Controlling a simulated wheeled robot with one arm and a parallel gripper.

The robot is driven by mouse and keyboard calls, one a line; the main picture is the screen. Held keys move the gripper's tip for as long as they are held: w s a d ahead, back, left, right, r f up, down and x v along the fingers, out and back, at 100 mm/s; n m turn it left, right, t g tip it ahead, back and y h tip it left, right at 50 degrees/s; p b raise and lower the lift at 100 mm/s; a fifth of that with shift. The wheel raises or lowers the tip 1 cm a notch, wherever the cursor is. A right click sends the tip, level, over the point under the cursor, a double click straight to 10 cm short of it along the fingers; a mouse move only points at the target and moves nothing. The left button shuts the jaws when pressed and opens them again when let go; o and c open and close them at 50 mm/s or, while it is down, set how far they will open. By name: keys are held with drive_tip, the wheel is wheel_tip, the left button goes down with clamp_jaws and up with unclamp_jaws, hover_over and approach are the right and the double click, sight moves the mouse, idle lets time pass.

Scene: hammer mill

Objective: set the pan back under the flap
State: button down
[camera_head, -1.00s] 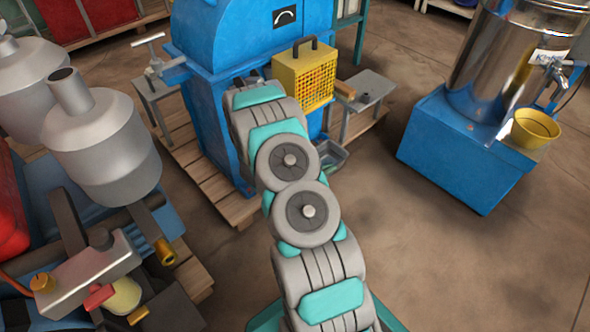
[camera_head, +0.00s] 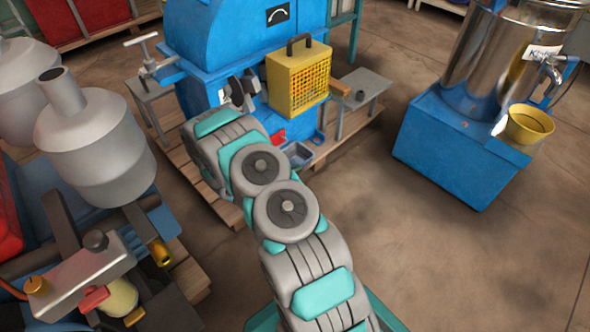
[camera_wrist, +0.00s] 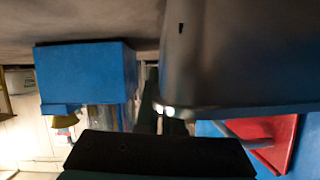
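The grey pan (camera_head: 298,154) shows in the head view just right of my forearm, low in front of the blue mill. In the wrist view, which is upside down, the pan (camera_wrist: 240,55) appears as a large dark grey body close to the camera. The red flap (camera_head: 278,136) is at the mill's lower front, behind the pan; it also shows at the right of the wrist view (camera_wrist: 272,143). My gripper (camera_wrist: 158,153) shows as a dark bar below the pan. It appears shut on the pan; the fingertips are hidden, and my arm covers them in the head view.
The blue mill (camera_head: 240,38) stands on a wooden pallet (camera_head: 222,205). A yellow caged box (camera_head: 299,78) is on its front, and a small grey side table (camera_head: 362,84) stands right. The blue base (camera_head: 455,150) with the yellow bowl (camera_head: 530,124) stands farther right. Floor between is clear.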

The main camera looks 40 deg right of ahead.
drive_tip(key=shift+f, duration=0.15)
drive_tip(key=c, duration=1.1)
unclamp_jaws()
drive_tip(key=shift+o, duration=0.2)
drive_tip(key=shift+r, duration=0.2)
drive_tip(key=v, duration=0.7)
drive_tip(key=shift+a, duration=0.2)
drive_tip(key=shift+s, duration=0.1)
